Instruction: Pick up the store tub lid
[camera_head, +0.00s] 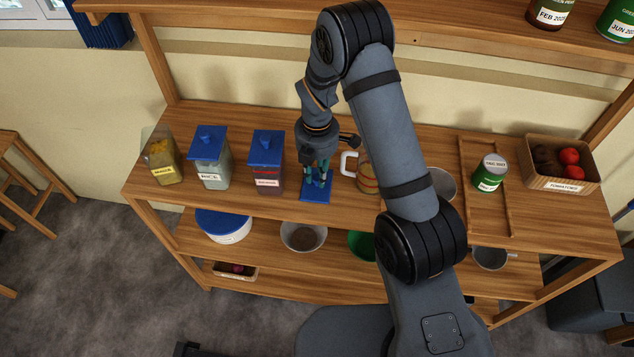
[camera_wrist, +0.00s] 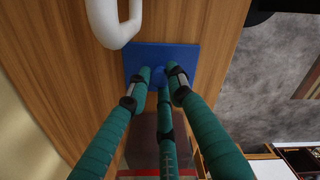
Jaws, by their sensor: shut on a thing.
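A square blue lid (camera_head: 316,196) is at the upper shelf, right of the tubs; it also shows in the wrist view (camera_wrist: 187,55). My gripper (camera_head: 318,178) is directly above it, with green fingers closed around its small central knob; the fingertips show in the wrist view (camera_wrist: 160,76). I cannot tell whether the lid touches the shelf. A clear tub with a yellow label (camera_head: 163,158) at the far left shows no lid. Beside it are a tub labelled rice (camera_head: 210,170) and a tub with dark red contents (camera_head: 264,178), both with blue lids.
A mug with a white handle (camera_head: 366,176) stands close right of the lid. Farther right are a metal bowl (camera_head: 442,184), a green can (camera_head: 490,178) and a tomato crate (camera_head: 553,184). A blue-lidded round container (camera_head: 222,227) and bowls stand on the lower shelf.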

